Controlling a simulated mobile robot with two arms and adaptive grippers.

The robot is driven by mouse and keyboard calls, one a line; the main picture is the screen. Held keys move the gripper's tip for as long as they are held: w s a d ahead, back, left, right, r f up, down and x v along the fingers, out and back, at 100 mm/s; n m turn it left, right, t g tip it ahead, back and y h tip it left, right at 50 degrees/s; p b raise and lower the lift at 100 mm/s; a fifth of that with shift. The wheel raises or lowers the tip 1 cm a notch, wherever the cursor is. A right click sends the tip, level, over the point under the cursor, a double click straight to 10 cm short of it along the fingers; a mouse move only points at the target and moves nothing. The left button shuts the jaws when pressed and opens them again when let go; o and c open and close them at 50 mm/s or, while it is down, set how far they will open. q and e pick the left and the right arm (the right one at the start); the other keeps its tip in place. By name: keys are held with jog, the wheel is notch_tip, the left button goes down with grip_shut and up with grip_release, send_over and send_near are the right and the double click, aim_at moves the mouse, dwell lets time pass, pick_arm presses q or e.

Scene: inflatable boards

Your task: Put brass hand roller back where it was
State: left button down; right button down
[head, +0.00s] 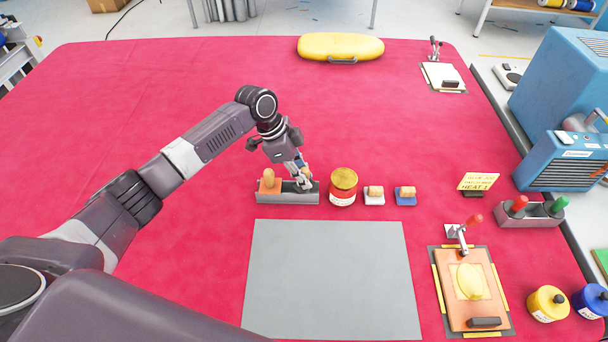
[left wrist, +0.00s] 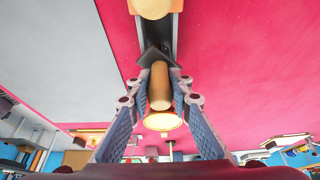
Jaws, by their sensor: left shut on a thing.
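My left gripper (head: 304,184) is over the right end of a grey rack (head: 287,199) and is shut. In the left wrist view, a light wooden handle (left wrist: 160,86) stands between its fingers, with a dark part at its far end by the rack trough. I take it for the brass hand roller; no brass shows on it, and its lower part is hidden. I cannot tell whether it rests in the rack. My right gripper is not in view.
A brass-topped tin (head: 343,186) stands just right of the rack, then two small wood-topped blocks (head: 374,195). A grey mat (head: 332,280) lies in front. A clamped board (head: 470,290) is at the front right. The red table behind the rack is mostly clear.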

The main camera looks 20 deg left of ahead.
pick_arm(q)
jog(key=shift+f, duration=0.45)
jog(key=c, duration=1.7)
grip_release()
jog(key=shift+r, duration=0.1)
jog(key=shift+c, duration=0.2)
jog(key=shift+r, duration=0.15)
jog(key=b+v, duration=0.2)
jog(key=v, duration=1)
jog(key=shift+r, duration=0.3)
